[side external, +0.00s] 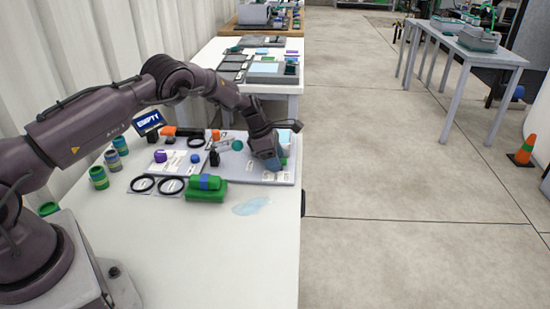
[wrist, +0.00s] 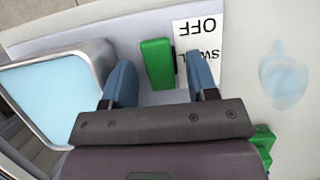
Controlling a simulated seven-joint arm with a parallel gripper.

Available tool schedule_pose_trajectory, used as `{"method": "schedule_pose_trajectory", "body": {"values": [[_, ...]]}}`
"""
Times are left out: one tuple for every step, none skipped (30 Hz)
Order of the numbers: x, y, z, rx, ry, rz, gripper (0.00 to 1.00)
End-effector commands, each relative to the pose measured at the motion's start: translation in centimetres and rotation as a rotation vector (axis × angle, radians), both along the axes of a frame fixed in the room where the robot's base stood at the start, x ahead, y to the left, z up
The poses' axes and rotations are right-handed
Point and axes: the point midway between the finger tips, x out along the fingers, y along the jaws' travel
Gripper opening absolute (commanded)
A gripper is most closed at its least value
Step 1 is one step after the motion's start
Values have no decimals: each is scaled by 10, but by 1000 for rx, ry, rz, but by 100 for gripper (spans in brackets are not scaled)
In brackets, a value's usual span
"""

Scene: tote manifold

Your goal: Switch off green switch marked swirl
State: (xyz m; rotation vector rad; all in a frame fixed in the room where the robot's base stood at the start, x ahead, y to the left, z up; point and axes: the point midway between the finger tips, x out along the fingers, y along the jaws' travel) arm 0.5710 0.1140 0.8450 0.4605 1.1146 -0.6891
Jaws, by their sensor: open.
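The green switch (wrist: 158,63) is an upright-looking green block on the grey panel (wrist: 70,45). Beside it a white label (wrist: 208,40) reads OFF and a partly covered word starting SW, upside down in the wrist view. My gripper (wrist: 160,75) is open, its two blue fingers on either side of the switch in this view. I cannot tell whether either finger touches it. In the side external view my gripper (side external: 271,163) is low over the right end of the panel (side external: 240,172), hiding most of the switch.
A light blue screen (wrist: 45,92) stands close beside the left finger. A green block with a blue band (side external: 206,188), black rings (side external: 171,186), jars (side external: 99,177) and a purple knob (side external: 160,156) lie to the left. The table front is clear except a pale blue patch (side external: 251,206).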

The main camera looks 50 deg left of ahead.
Motion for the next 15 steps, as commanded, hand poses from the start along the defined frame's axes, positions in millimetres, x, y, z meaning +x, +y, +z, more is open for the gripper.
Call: {"method": "schedule_pose_trajectory", "body": {"values": [[0,0,0,0,0,0,53],[0,0,0,0,0,0,53],[0,0,0,0,0,0,49],[0,0,0,0,0,-1,42],[0,0,0,0,0,-1,35],[0,0,0,0,0,-1,26],[0,0,0,0,0,-1,19],[0,0,0,0,0,-1,12],[0,0,1,0,0,-1,4],[0,0,1,0,0,-1,4],[0,0,1,0,0,-1,4],[0,0,1,2,1,-1,4],[0,0,1,5,5,-2,4],[0,-1,1,10,11,-4,4],[1,-2,1,22,22,-5,4]]}}
